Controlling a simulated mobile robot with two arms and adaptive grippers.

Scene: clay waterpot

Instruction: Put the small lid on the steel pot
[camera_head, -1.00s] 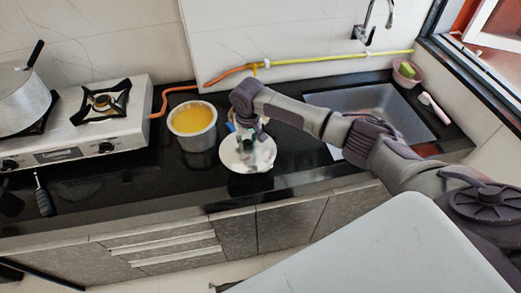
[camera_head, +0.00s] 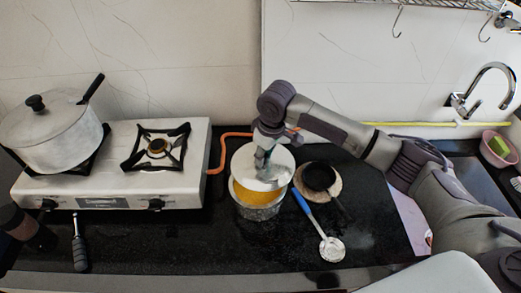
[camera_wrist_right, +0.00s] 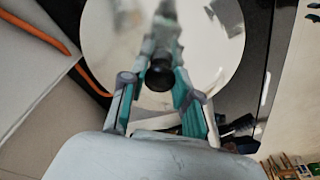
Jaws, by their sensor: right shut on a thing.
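The steel pot (camera_head: 260,212) stands on the black counter right of the stove, with yellow-orange contents showing at its front. The small lid (camera_head: 282,162), a pale round disc, is over the back of the pot's mouth and covers part of it. I cannot tell whether the lid touches the rim. My right gripper (camera_head: 262,156) is shut on the lid from above. In the right wrist view, the fingers of my right gripper (camera_wrist_right: 158,85) are around the dark knob of the lid (camera_wrist_right: 105,40). My left gripper is not clearly in view.
A stove (camera_head: 130,185) with a lidded saucepan (camera_head: 55,135) stands at left. A black-handled utensil (camera_head: 80,252) lies front left. A dark object is cut off at the left edge.

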